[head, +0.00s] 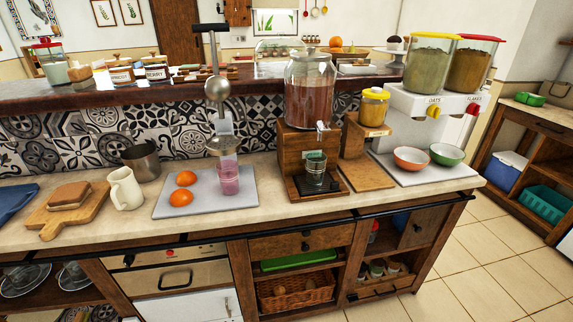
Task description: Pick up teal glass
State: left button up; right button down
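The teal glass (315,173) stands upright on the dark tray of the wooden drink dispenser, under the tap of the big jar (310,92). It is small in the picture, and I cannot tell whether it holds anything. Neither of my grippers is in the head view.
The counter (273,205) holds a grey board with oranges (181,198) and a pink glass (229,178) under a tall metal press (217,90). A white jug (126,188) stands left. A yellow-lidded jar (374,107), orange bowl (411,159) and green bowl (446,154) are right of the dispenser.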

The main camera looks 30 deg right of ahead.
aim_at(315, 170)
jog(key=l+z, duration=0.15)
jog(key=z, duration=0.3)
jog(key=l+z, duration=0.15)
jog(key=z, duration=0.35)
jog(key=i+l+z, duration=0.1)
jog(key=z, duration=0.35)
jog(key=i+l+z, duration=0.1)
jog(key=z, duration=0.35)
jog(key=i+l, duration=0.25)
jog(key=i+l+z, duration=0.05)
jog(key=i, duration=0.05)
